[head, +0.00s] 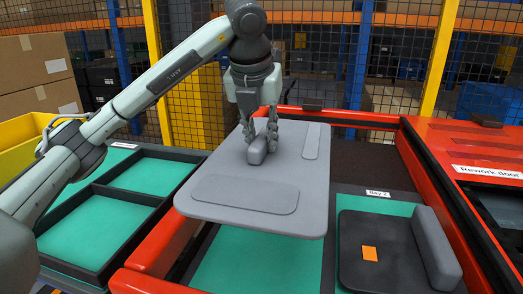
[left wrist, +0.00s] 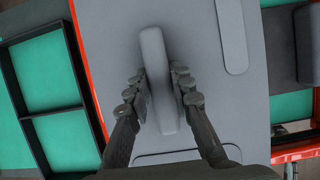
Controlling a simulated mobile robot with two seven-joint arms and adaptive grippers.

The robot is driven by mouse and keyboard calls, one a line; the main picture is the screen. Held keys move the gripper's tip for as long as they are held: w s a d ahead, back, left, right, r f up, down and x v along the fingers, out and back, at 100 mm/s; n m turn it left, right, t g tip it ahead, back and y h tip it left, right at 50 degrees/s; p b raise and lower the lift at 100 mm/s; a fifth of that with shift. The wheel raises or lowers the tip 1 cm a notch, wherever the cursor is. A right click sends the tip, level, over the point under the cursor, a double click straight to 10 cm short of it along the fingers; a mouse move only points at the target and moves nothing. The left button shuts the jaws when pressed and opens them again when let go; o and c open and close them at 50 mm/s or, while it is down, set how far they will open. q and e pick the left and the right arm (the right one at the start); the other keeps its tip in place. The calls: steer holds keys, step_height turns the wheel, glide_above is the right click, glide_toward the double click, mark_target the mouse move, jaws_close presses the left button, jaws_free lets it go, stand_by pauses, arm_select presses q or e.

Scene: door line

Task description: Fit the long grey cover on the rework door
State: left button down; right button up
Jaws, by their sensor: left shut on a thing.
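A large light-grey panel (head: 215,208) has a raised grey bar (head: 257,150) on its face and two rounded outlines. I take it to be the grey cover. My left gripper (head: 268,140) comes down from above and is shut on the bar; its fingers lie on both sides of the bar in the left wrist view (left wrist: 161,95). The panel hangs over the red-framed bay and overlaps its red edge. What lies beneath it is partly hidden. The red station labelled "Rework door" (head: 455,138) is at the right. Its door is only partly visible. My right gripper is not in view.
A dark panel (head: 370,235) with an orange square and a thick grey bar (head: 436,248) lies in the green bay labelled "Bay 2". A black divided tray (head: 100,205) with green floors is at the left. Yellow posts and mesh fence (head: 335,60) stand behind.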

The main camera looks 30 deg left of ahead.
mark_target(264, 132)
arm_select(q)
steer(key=shift+r, duration=2.55)
